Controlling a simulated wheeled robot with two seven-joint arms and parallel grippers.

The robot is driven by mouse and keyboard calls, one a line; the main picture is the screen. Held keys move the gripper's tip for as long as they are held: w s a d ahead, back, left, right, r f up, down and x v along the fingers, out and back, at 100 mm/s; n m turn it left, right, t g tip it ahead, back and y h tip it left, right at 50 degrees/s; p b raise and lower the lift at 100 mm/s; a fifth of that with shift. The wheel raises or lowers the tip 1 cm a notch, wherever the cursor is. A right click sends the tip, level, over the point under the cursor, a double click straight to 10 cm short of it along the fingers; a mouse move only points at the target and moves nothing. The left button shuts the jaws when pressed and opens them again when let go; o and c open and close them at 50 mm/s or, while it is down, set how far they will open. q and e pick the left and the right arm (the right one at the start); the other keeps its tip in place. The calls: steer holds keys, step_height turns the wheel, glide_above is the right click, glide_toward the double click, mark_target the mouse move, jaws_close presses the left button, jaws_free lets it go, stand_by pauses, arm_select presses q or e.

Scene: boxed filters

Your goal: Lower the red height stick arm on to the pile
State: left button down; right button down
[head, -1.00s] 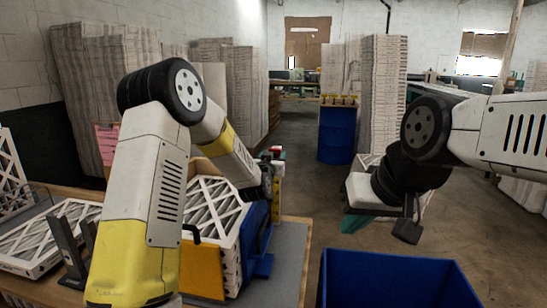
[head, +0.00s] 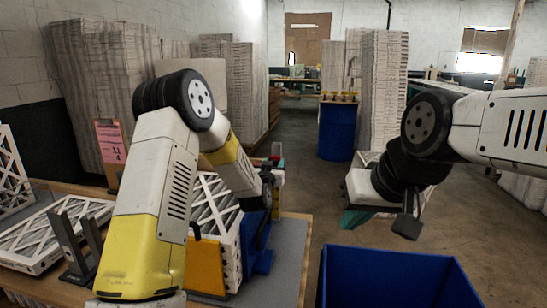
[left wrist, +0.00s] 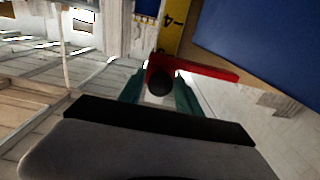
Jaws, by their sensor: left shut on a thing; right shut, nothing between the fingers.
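The red height stick arm (left wrist: 210,68) shows in the left wrist view, crossing the yellow ruled stick (left wrist: 173,25). A dark round knob (left wrist: 159,84) sits in front of the red arm. The teal fingers of my left gripper (left wrist: 160,78) are shut on this knob from both sides. In the head view the yellow stick (head: 277,178) stands behind my left wrist, which hides the fingers. The pile of white lattice-faced filters (head: 217,205) stands left of it, partly behind my arm. I cannot tell whether the red arm touches the pile. My right gripper (head: 354,219) is shut and empty, off to the right.
A blue stand (head: 259,258) and an orange-yellow panel (head: 206,268) border the pile. A blue bin (head: 395,280) is at the front right. Open floor lies beyond the bin.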

arm_select(q)
steer(key=c, duration=1.1)
jaws_free()
steer(key=s, duration=0.2)
steer(key=s+a, duration=0.1)
steer(key=s, duration=0.4)
steer(key=shift+s+a, duration=0.2)
steer(key=shift+s, duration=0.15)
